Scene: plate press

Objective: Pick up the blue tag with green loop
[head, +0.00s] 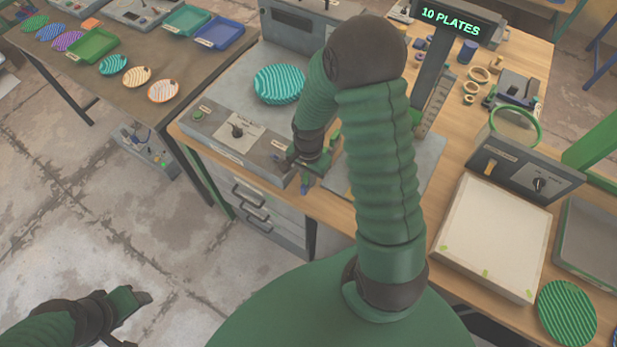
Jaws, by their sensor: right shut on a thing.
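A small blue piece, which looks like the blue tag (304,188), shows just below the fingers of my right gripper (303,170). The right gripper is shut on it at the front edge of the bench, beside the grey control box. The tag's green loop cannot be told apart from the green parts of the gripper at this size. My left gripper (137,318) is at the lower left, over the floor, with its fingers apart and nothing between them.
The grey control box (215,125) has a knob and a green button. A teal striped plate (279,84) lies behind it. Drawers (262,212) sit below the bench edge. My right arm hides the bench middle.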

